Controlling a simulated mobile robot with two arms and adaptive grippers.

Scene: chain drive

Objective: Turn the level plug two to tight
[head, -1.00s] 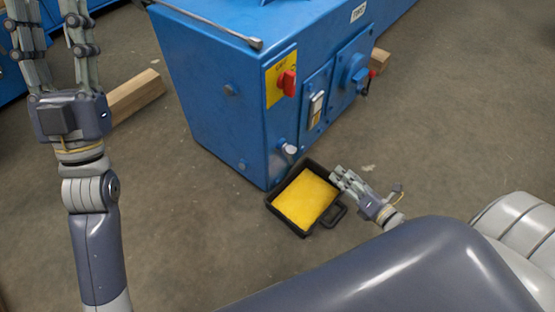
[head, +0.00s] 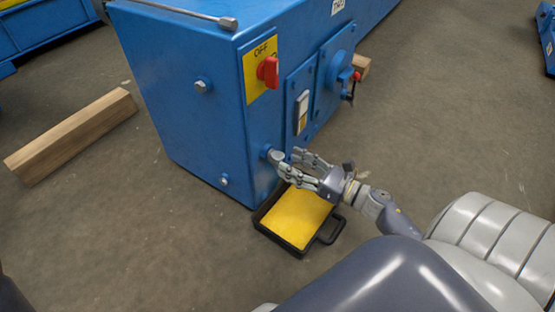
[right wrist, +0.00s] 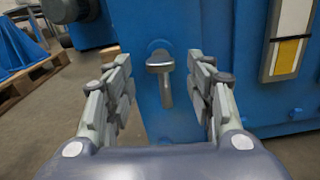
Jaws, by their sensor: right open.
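The blue housing (head: 180,110) carries two plugs with bolt-like heads on its left face: an upper plug (head: 203,86) and a lower plug (head: 224,180). I cannot tell which of them is level plug two. A metal tap or drain fitting (right wrist: 160,62) sticks out low on the front face. My right gripper (head: 288,160) is at this fitting, above the drip tray. In the right wrist view the right gripper (right wrist: 160,75) is open, with the fitting between its spread fingers and no clear contact. My left gripper is out of view.
A black drip tray (head: 259,222) with a yellow inside lies on the floor below the fitting. A metal bar tool (head: 190,13) lies on top of the housing. A red switch (head: 267,71) and a sight gauge (head: 302,112) are on the front.

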